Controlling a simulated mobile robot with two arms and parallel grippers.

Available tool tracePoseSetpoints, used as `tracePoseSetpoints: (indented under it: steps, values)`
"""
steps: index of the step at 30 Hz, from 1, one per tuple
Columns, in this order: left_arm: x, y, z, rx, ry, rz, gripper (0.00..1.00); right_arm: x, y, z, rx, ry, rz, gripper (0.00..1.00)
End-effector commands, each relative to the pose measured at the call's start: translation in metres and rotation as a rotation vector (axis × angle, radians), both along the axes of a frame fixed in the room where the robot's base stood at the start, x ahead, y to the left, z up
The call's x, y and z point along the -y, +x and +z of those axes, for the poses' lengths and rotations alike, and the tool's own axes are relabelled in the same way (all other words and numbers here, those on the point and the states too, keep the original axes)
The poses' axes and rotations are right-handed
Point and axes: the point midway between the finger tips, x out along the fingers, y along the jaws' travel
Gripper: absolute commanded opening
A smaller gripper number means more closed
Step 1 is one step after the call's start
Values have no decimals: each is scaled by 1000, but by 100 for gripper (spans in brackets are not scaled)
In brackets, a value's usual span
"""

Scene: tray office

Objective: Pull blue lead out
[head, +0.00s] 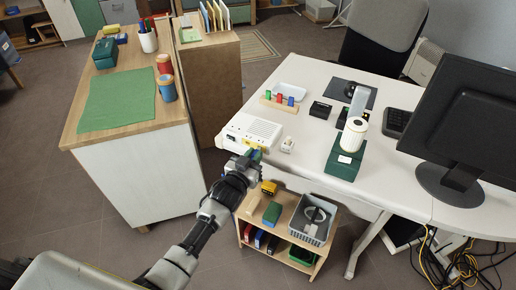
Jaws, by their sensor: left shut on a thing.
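A white box with vent slots (258,130) sits at the near left corner of the white desk, with yellow marks on its front. My left gripper (251,157) is at the box's front face, just off the desk edge, and is shut on the blue lead (256,154). Only a small blue-green bit of the lead shows at the fingertips. The gripper hides most of it, so I cannot tell whether its plug is still in the box. My right gripper is not in view.
On the desk (325,82) stand a rack with green, red and blue pieces (280,102), a small white block (287,145), a white cylinder on a green base (354,134) and a monitor (465,120). A wooden shelf unit (322,258) with a grey basket (328,232) stands below the desk edge.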

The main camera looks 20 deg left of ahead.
Motion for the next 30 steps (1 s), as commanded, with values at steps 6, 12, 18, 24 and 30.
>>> tracePoseSetpoints:
  steps: [6,12,18,24,30]
  values:
    - [-2,-9,2,2,0,0,0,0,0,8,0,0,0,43]
    - [-3,-17,2,1,1,0,0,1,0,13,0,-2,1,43]
    - [-5,-25,2,1,1,0,0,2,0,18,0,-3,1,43]
    - [-6,-32,2,2,1,0,0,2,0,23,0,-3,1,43]
    - [-8,-40,2,2,1,0,0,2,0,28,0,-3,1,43]
